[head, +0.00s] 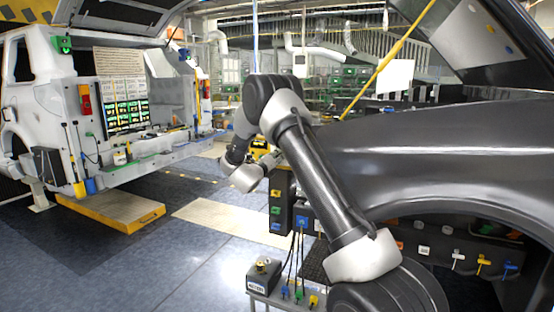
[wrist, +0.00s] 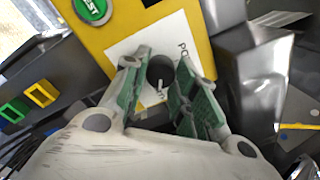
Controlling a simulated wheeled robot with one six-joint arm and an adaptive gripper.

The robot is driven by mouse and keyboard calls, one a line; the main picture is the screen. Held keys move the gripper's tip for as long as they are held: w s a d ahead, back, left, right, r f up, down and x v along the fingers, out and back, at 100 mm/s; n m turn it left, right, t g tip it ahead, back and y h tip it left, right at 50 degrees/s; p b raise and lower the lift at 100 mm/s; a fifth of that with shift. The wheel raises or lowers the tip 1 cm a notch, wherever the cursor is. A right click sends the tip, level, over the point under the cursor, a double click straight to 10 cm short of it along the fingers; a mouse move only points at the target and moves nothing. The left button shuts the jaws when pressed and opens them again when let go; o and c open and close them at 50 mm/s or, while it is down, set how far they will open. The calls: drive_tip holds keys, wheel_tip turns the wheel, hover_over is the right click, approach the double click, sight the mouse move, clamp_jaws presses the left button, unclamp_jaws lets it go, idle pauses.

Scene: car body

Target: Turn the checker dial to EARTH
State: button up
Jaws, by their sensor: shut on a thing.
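The checker is a yellow box (wrist: 112,30) in the wrist view, with a white label plate and a green TEST button (wrist: 93,10). Its dark round dial (wrist: 160,70) has a white pointer mark and sits between my fingers. My gripper (wrist: 163,62), with green finger pads, is shut on the dial. The fingers cover much of the label, and I cannot read which position the pointer faces. In the head view a little of the yellow checker (head: 260,146) shows behind my wrist, and the dial is hidden there.
A black panel with coloured sockets (head: 280,200) stands below my wrist. A black box with a brass top (head: 263,275) and hanging coloured leads are in front. The dark car fender (head: 440,150) fills the right side. A white car body (head: 70,100) stands left across open floor.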

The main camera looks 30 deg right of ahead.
drive_tip(key=shift+s+f, duration=0.1)
drive_tip(key=shift+f, duration=0.1)
drive_tip(key=o, duration=0.9)
drive_tip(key=shift+o, duration=0.7)
drive_tip(key=shift+r, duration=0.1)
drive_tip(key=v, duration=1.2)
